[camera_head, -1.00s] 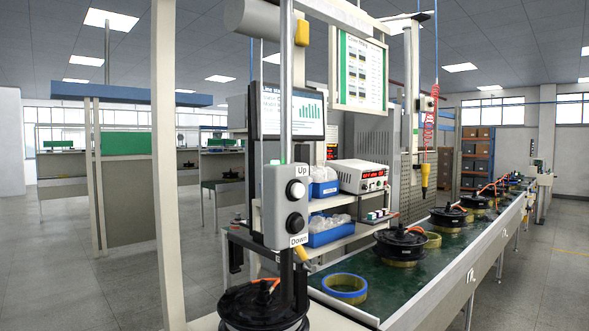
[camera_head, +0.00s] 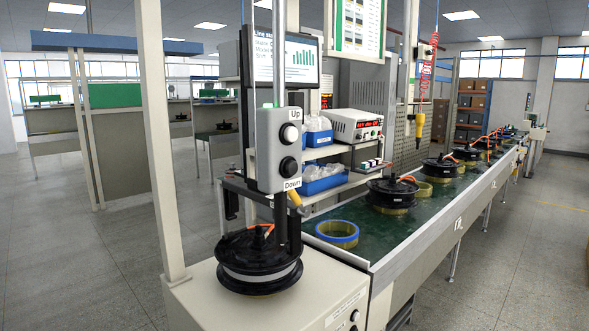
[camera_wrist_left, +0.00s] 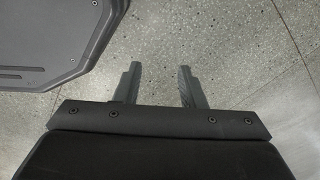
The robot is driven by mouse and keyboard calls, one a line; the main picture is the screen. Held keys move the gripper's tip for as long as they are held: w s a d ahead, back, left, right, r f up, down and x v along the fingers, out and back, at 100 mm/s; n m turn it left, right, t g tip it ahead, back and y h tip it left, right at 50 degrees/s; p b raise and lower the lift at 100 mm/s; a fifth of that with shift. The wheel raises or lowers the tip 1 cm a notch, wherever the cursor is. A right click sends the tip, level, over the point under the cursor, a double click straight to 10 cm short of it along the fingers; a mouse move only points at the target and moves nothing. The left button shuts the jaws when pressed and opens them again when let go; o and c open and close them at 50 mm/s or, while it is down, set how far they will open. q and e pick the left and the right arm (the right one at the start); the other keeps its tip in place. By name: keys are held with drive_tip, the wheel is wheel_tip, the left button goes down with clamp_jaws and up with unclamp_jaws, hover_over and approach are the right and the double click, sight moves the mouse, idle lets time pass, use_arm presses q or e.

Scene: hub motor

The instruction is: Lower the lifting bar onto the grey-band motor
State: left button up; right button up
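The grey-band motor (camera_head: 259,270) is a black hub motor with a light grey band and orange leads on top. It sits on a white cabinet in the head view. A dark lifting frame (camera_head: 232,190) stands over it behind the control box, and a dark upright reaches down beside the motor's top. Whether the bar touches the motor cannot be told. The grey control box (camera_head: 283,150) has a white button marked Up and a black button marked Down. My left gripper (camera_wrist_left: 160,83) is open and empty above the floor in the left wrist view. My right gripper is not in view.
The white cabinet (camera_head: 330,290) has a post (camera_head: 160,140) at its left. A green conveyor (camera_head: 385,235) with a blue-topped ring (camera_head: 337,233) and several motors runs away to the right. Shelves with blue bins (camera_head: 322,180) stand behind. Open floor lies at left.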

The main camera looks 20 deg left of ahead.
use_arm(q)
clamp_jaws()
drive_tip(key=shift+a, duration=0.1)
idle(1.7)
